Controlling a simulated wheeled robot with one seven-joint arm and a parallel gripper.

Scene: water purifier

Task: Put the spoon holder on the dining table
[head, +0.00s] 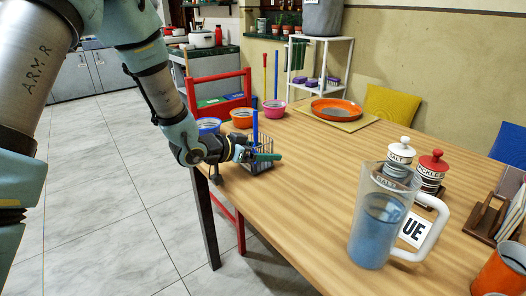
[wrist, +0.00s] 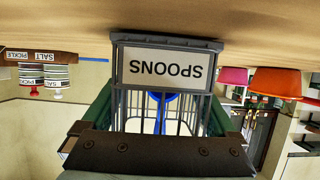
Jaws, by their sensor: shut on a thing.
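The spoon holder (head: 266,145) is a grey wire basket at the near left edge of the wooden dining table (head: 310,185). In the wrist view it appears upside down, with a white "SPOONS" label (wrist: 166,69). A blue spoon (wrist: 158,99) is inside it, its handle rising above the basket in the head view (head: 255,124). My gripper (head: 258,156) is shut on the spoon holder, with a green finger on each side of the basket. The holder looks upright and very close to the tabletop; I cannot tell whether its base touches.
Orange (head: 242,117), pink (head: 274,108) and blue (head: 208,125) bowls stand just behind the holder. A water pitcher (head: 376,220), salt jar (head: 398,155) and pickle jar (head: 432,168) stand to the right. An orange plate (head: 336,109) lies at the back. The table's middle is clear.

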